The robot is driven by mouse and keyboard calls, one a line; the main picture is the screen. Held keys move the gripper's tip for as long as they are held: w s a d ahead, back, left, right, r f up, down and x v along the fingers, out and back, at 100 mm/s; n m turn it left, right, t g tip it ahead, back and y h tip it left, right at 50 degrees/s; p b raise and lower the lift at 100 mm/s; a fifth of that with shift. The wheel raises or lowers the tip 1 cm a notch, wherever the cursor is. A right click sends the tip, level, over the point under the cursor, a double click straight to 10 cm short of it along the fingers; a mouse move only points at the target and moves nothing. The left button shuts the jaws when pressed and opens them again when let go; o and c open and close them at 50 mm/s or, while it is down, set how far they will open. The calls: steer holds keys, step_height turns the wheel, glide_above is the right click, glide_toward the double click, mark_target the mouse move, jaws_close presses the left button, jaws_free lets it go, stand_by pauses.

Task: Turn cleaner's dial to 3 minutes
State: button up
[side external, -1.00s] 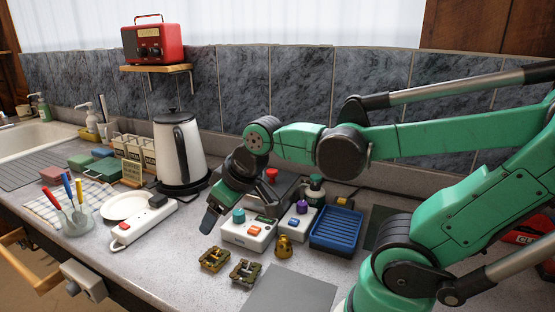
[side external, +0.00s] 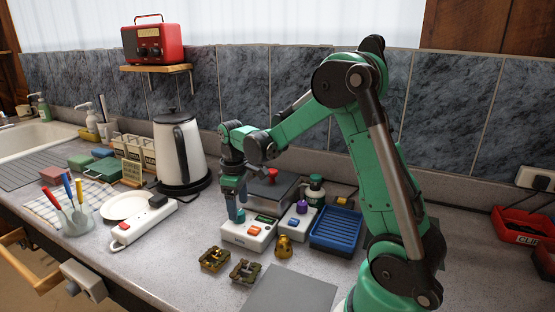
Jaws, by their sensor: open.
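A white control box (side external: 247,238) with a small dark green display (side external: 265,219) and an orange button (side external: 253,231) stands on the counter. It appears to be the cleaner's front, below a grey lid with a red knob (side external: 272,175). Its teal dial is on the left of its top, mostly hidden by my fingers. My gripper (side external: 236,213) points down over the dial, open, fingers at or just above it. I cannot tell whether they touch it. The dial's setting is too small to read. A second white box (side external: 296,221) with a purple knob (side external: 301,207) stands close on the right.
A blue tray (side external: 337,230) and a brass bell-shaped piece (side external: 283,247) are to the right. Two brass pieces (side external: 214,259) lie in front. A kettle (side external: 181,150) and a power strip (side external: 144,223) are to the left. A grey mat (side external: 290,290) lies bare at the front.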

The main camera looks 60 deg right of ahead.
steer(key=shift+f, duration=1.05)
jaws_close()
steer(key=shift+m, duration=0.4)
steer(key=m, duration=0.4)
steer(key=shift+w+m, duration=0.1)
steer(key=shift+m, duration=0.3)
steer(key=m, duration=0.5)
steer(key=shift+m, duration=0.7)
jaws_free()
